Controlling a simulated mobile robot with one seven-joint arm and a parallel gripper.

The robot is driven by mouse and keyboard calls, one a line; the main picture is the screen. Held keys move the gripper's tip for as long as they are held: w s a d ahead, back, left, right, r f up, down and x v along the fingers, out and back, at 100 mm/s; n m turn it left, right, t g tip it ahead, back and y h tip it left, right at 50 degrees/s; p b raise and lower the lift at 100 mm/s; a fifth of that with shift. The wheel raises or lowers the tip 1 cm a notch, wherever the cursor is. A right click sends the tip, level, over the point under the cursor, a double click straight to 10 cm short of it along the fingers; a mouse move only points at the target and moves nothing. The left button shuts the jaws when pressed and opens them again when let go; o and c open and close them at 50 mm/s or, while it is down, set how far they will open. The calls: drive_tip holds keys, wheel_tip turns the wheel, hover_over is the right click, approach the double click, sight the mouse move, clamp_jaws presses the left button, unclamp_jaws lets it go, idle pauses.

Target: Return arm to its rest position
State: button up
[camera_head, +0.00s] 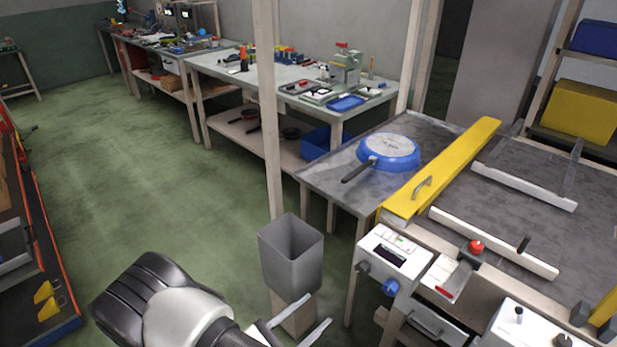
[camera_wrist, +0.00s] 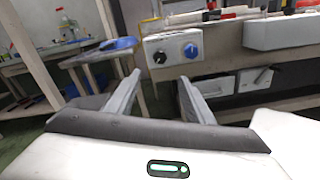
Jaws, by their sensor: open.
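My gripper (camera_head: 290,322) is at the bottom middle of the head view, low in front of the machine, beside a grey bin. Its two fingers stand apart with nothing between them. In the wrist view my gripper (camera_wrist: 158,95) also shows open and empty, facing the machine's front. My arm comes in from the bottom left of the head view. A blue pan (camera_head: 388,153) lies upside down on the grey table left of the yellow bar, well away from my gripper. Its blue edge seems to show in the wrist view (camera_wrist: 117,44).
The open grey bin (camera_head: 291,262) stands right by my gripper. A control box (camera_head: 394,257) and a wooden post (camera_head: 270,120) are close. A rack (camera_head: 40,260) stands at the left. Green floor (camera_head: 130,180) is clear between.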

drive_tip(key=s+d+r+m+g+y, duration=0.2)
drive_tip(key=d+r+m+g, duration=0.25)
drive_tip(key=r, duration=0.25)
drive_tip(key=s+d+r+m+g+y, duration=0.1)
drive_tip(key=d+r+m+g+y, duration=0.2)
drive_tip(key=r+m, duration=0.35)
drive_tip(key=s+d+r+m+g+y, duration=0.1)
drive_tip(key=s+d+r+m+g, duration=0.1)
drive_tip(key=d+r+m+g, duration=0.45)
drive_tip(key=s+r+m+t+y+p, duration=0.2)
drive_tip(key=r+p, duration=0.6)
drive_tip(key=r, duration=0.7)
drive_tip(key=s+r+m+t+y+p, duration=0.3)
drive_tip(key=r+p, duration=0.5)
drive_tip(key=r, duration=0.8)
drive_tip(key=shift+a+r+m+t+y+p, duration=0.2)
drive_tip(key=shift+a+m+t+y+p, duration=0.15)
drive_tip(key=shift+t+y, duration=0.65)
drive_tip(key=shift+s, duration=0.1)
